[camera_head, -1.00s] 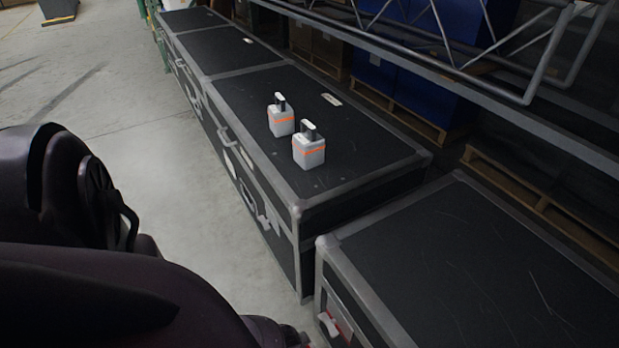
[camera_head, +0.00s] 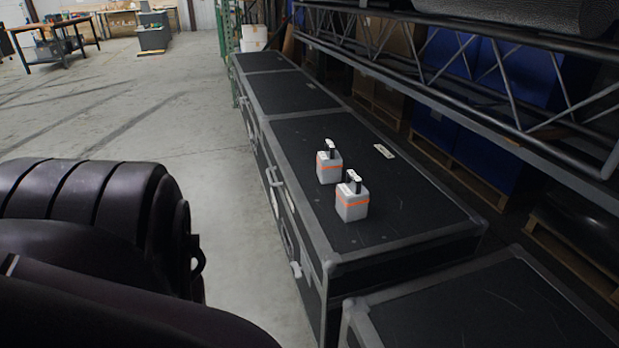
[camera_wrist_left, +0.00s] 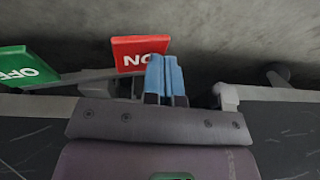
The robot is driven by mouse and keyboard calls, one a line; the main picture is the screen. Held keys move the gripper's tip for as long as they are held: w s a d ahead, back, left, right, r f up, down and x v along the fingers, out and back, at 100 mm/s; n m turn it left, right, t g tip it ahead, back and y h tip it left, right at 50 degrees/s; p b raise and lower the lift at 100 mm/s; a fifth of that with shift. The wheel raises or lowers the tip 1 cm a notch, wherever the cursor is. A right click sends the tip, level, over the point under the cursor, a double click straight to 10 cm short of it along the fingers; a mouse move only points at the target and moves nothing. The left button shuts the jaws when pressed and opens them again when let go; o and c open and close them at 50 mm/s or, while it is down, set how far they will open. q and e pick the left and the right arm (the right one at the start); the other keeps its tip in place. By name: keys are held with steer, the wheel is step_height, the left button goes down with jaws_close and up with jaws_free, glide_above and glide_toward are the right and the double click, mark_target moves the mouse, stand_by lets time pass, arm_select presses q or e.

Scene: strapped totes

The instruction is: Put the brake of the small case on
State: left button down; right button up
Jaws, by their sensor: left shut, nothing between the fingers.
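In the left wrist view, a red brake tab (camera_wrist_left: 136,48) with upside-down white "ON" lettering stands by a metal case edge. A green "OFF" tab (camera_wrist_left: 24,68) is to its left. My left gripper (camera_wrist_left: 166,76) has its blue fingers together with nothing between them, overlapping the right edge of the red tab. I cannot tell whether they touch it. In the head view, a black case (camera_head: 500,300) stands at the lower right; its side is mostly out of frame. I cannot tell which case is the small one. My left gripper and the tabs do not show there.
A row of black cases with grey edges (camera_head: 420,205) runs into the distance. Two white boxes with orange straps (camera_head: 352,200) stand on the nearest of that row. Truss racking (camera_head: 470,70) lines the right. Open floor (camera_head: 130,115) lies left.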

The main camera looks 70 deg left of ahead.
arm_select(q)
steer(key=shift+w+a+r+p, duration=0.1)
steer(key=shift+w+r+p, duration=0.2)
steer(key=shift+r, duration=0.2)
steer(key=s+a+r+p, duration=0.1)
steer(key=a+r+p, duration=0.1)
steer(key=r, duration=0.4)
steer(key=s+a+r+p, duration=0.2)
steer(key=r+p, duration=0.3)
steer(key=shift+r+p, duration=0.3)
steer(key=shift+r, duration=0.1)
arm_select(e)
steer(key=shift+s+a+r+m+g, duration=0.1)
steer(key=shift+s+r+m+g, duration=0.15)
steer(key=shift+s+g, duration=0.3)
steer(key=shift+s+a+r+m+g, duration=0.1)
steer(key=shift+s+r+m+g, duration=0.15)
steer(key=shift+s+g, duration=0.25)
steer(key=shift+s+h, duration=0.1)
steer(key=shift+h, duration=0.2)
steer(key=shift+r, duration=0.15)
